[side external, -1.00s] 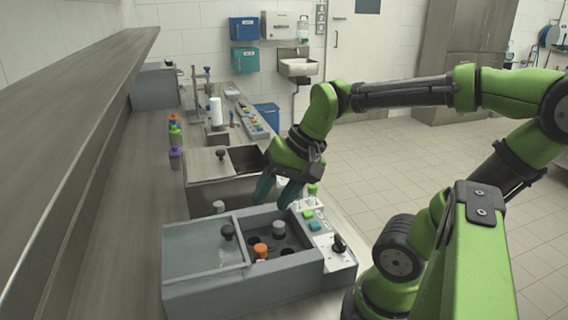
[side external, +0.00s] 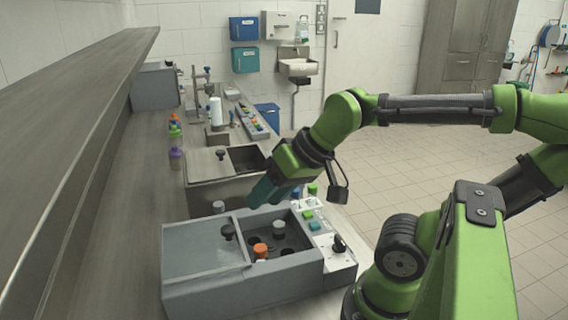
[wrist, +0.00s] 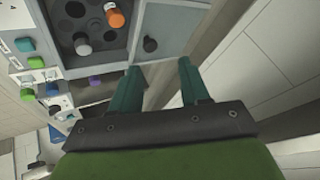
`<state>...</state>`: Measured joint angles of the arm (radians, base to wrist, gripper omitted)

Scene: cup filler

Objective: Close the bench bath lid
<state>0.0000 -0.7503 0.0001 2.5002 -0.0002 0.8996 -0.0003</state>
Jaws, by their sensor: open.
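The grey bench bath (side external: 210,292) stands at the front of the bench in the side view. Its flat grey lid (side external: 190,254) lies over the left part, and the right part is open. A black knob (side external: 228,231) stands near the lid's right edge; a black knob also shows in the wrist view (wrist: 150,44), just beyond the fingertips. In the open well are an orange-capped vial (side external: 260,251) and a grey-capped one (side external: 279,229). My gripper (side external: 266,194), with teal fingers, is open and empty above the bath's far edge; it shows also in the wrist view (wrist: 160,68).
A control panel (side external: 323,238) with coloured buttons and a black knob lines the bath's right side. Behind is a steel basin (side external: 205,190) with its own knobbed lid. Coloured bottles (side external: 175,155) stand on the left. A long shelf (side external: 70,130) overhangs the bench's left side.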

